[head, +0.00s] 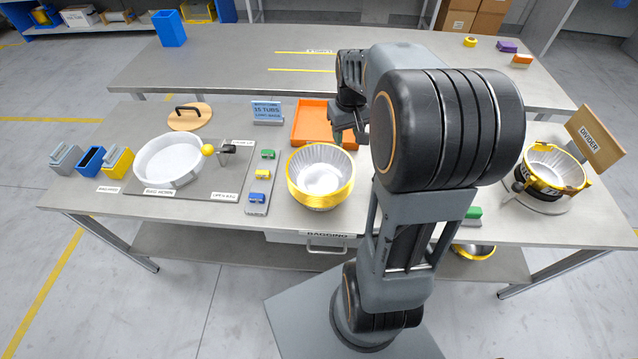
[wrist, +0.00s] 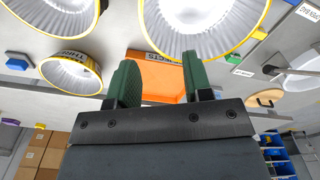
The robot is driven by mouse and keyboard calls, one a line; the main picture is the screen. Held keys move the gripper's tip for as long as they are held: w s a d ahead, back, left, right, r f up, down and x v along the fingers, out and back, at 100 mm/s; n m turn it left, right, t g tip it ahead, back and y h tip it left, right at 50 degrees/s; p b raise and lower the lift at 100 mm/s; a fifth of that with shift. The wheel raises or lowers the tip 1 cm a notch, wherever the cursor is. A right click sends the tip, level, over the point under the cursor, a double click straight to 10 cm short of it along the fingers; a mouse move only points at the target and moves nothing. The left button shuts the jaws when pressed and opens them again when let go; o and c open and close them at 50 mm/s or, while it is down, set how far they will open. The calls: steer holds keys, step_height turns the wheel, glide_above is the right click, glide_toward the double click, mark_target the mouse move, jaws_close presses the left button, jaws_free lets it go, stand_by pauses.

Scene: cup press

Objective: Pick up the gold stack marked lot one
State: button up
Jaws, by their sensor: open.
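A gold-rimmed stack of white fluted cups (head: 320,178) stands on the table in front of the orange tray; any lot mark on it is unreadable. A second gold-rimmed stack (head: 553,168) sits on a dark stand at the right. My gripper (head: 350,136) is open and empty, behind and right of the first stack. In the wrist view, my green fingers (wrist: 160,85) are apart. A large gold-rimmed stack (wrist: 200,22) lies beyond them, and another, with unclear lettering (wrist: 70,72), is at left.
An orange tray (head: 312,122) is by my gripper. A white round press dish (head: 168,160) with a yellow-knobbed lever is at left. A small block rack (head: 263,180) stands left of the first stack. A second table (head: 230,70) is behind.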

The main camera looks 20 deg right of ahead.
step_height(320, 180, down, 2)
steer(key=d, duration=0.2)
glide_above(349, 161)
steer(key=f, duration=0.6)
steer(key=shift+s+f, duration=0.3)
steer(key=shift+f, duration=0.1)
steer(key=shift+w+f, duration=0.2)
steer(key=shift+f, duration=3.05)
steer(key=shift+c, duration=0.2)
jaws_close()
